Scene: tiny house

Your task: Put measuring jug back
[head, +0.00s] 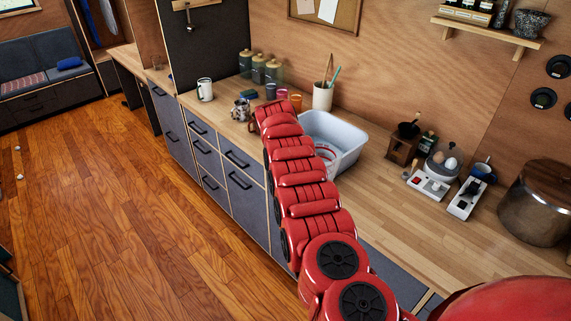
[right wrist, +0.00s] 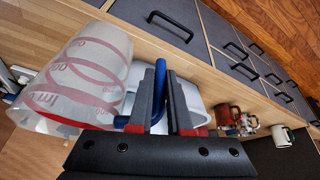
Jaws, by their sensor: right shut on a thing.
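The measuring jug (right wrist: 85,80) is clear, with red markings and a blue handle (right wrist: 159,82). My right gripper (right wrist: 164,84) is shut on the handle in the right wrist view, and the jug hangs beside the fingers at a slant in that picture. In the head view my red right arm reaches over the counter and hides its gripper. A small part of the jug with red marks (head: 325,157) shows beside the arm, in front of the white tub (head: 345,128). Whether the jug touches the tub or the counter cannot be told. My left gripper is not in view.
The counter holds a white mug (head: 205,89), green canisters (head: 259,68), a utensil pot (head: 322,97), a coffee grinder (head: 403,145), scales with eggs (head: 437,170) and a large pot (head: 538,203). The wooden counter between tub and scales is partly clear. A wall shelf (head: 490,24) is above.

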